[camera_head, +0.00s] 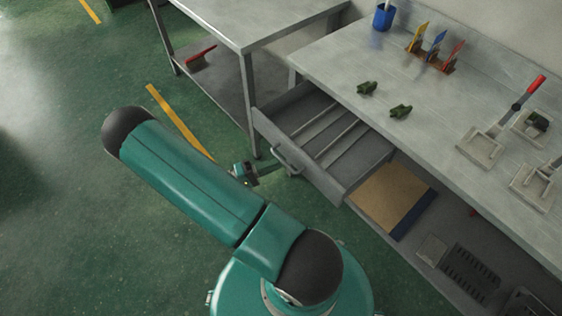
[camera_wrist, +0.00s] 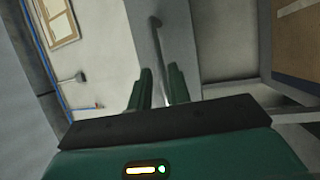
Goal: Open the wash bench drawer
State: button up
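The wash bench drawer (camera_head: 345,160) is pulled out from under the bench top, and its inside with long dividers shows in the head view. Its bar handle (camera_head: 287,159) is on the front panel. My gripper (camera_head: 293,168) is at the handle, small and partly hidden in the head view. In the wrist view my two green fingers (camera_wrist: 158,82) stand apart, with the handle bar (camera_wrist: 157,45) running between them. A gap shows beside the bar, and I cannot tell whether a finger touches it.
The wash bench top (camera_head: 345,55) carries a blue cup (camera_head: 383,17), small green pieces and coloured tools. A cardboard-coloured box (camera_head: 392,195) lies on the lower shelf right of the drawer. A second metal table (camera_head: 245,18) stands close behind. Green floor is clear at left.

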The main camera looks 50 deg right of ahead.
jog(key=v, duration=0.9)
jog(key=shift+w+a, duration=0.15)
jog(key=shift+a, duration=0.15)
jog(key=s+a+r+n+t+y, duration=0.2)
jog(key=a+r+t+y, duration=0.2)
jog(key=r, duration=0.8)
jog(key=s+a+r+n+t+y, duration=0.2)
jog(key=a+r+t+y, duration=0.3)
jog(key=r, duration=0.7)
jog(key=s+a+r+n+t+y, duration=0.3)
jog(key=a+r+t+y, duration=0.2)
jog(key=r, duration=0.7)
jog(key=t+y, duration=0.2)
jog(key=y, duration=0.1)
jog(key=shift+r, duration=0.35)
jog(key=shift+a, duration=0.1)
